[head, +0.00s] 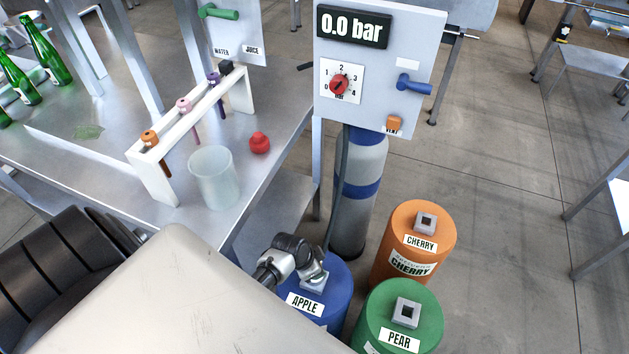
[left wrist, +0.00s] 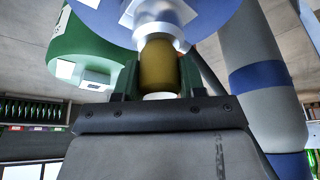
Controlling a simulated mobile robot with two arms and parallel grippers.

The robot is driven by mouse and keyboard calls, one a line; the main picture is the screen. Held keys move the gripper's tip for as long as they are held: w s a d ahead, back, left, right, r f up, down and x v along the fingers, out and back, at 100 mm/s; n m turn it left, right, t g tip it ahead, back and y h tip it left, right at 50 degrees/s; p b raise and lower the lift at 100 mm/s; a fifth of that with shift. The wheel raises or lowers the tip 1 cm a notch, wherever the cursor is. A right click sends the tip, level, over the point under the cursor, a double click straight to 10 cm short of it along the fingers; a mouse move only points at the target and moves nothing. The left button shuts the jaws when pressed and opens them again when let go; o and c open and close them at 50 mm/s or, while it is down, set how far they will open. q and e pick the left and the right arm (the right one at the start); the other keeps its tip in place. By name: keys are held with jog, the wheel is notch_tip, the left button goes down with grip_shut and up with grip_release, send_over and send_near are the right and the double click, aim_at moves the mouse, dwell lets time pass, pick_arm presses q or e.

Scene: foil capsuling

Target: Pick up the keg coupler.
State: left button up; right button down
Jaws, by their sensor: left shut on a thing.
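The keg coupler appears to be the brownish-yellow cylinder (left wrist: 158,66) with pale metal at its ends in the left wrist view. My left gripper (left wrist: 158,82) is shut on it, one finger on each side. The coupler is at the top of the blue APPLE keg (left wrist: 205,12); I cannot tell whether it is fastened or apart. In the head view the blue keg (head: 331,275) is partly covered by my left arm's end, and the coupler and fingertips cannot be made out there. My right gripper is not in view.
The orange CHERRY keg (head: 435,222) and green PEAR keg (head: 430,320) stand close to the blue keg. A gas cylinder (head: 360,215) is behind it, below the pressure panel (head: 427,55). A table holds a white rack (head: 190,115), translucent cup (head: 214,180) and red object (head: 259,143).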

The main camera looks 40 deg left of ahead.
pick_arm(q)
jog(key=shift+c, duration=1)
jog(key=shift+r, duration=0.1)
jog(key=shift+r, duration=0.45)
jog(key=r, duration=0.2)
jog(key=d+r, duration=0.1)
jog(key=shift+s+r, duration=0.25)
jog(key=shift+r, duration=0.05)
jog(key=s+d+r, duration=0.5)
jog(key=d+r, duration=0.1)
jog(key=d, duration=0.3)
jog(key=shift+s+r+p, duration=0.15)
jog(key=shift+r+p, duration=0.05)
jog(key=shift+p, duration=0.1)
jog(key=shift+p, duration=0.55)
